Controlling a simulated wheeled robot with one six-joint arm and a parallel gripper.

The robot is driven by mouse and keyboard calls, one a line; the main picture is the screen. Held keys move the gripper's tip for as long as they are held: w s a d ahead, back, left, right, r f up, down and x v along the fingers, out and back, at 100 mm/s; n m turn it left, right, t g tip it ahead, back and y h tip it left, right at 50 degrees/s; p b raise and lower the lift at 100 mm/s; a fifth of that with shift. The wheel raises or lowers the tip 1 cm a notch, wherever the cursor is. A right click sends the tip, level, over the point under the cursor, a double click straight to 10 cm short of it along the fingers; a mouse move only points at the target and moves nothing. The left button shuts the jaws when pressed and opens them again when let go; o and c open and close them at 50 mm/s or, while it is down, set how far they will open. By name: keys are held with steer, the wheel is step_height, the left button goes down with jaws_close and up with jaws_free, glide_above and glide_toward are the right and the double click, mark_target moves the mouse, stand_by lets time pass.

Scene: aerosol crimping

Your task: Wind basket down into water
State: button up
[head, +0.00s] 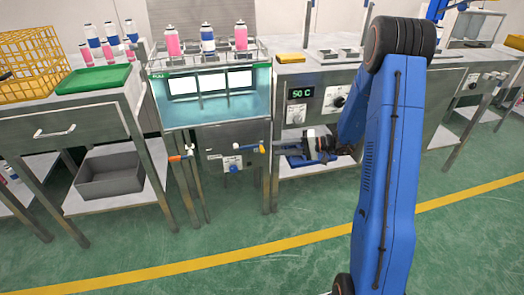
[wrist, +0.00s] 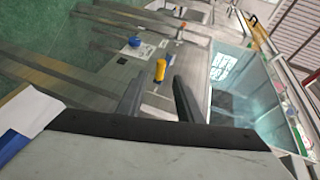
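The basket (head: 219,60) is a wire rack over the water tank. It holds a pink, a blue and another pink can upright, above the water (head: 178,115). The tank's glass front shows bright panels. The water tank also shows in the wrist view (wrist: 240,105). A crank with a yellow grip (head: 262,148) sticks out at the tank's lower right; the yellow grip (wrist: 160,70) lies ahead of my fingertips in the wrist view. My gripper (head: 281,149) is to the right of the grip, pointing left. Its two fingers (wrist: 158,85) are apart, with nothing held between them.
An orange-handled lever (head: 176,158) and a blue knob (head: 234,169) sit on the tank's lower front. A steel table at left bears a yellow wire crate (head: 30,64) and a green tray (head: 93,79). A 50 C display (head: 301,93) is at right. The front floor is clear.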

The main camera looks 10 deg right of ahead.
mark_target(262, 148)
steer(key=x, duration=0.8)
steer(key=shift+a, duration=0.2)
jaws_close()
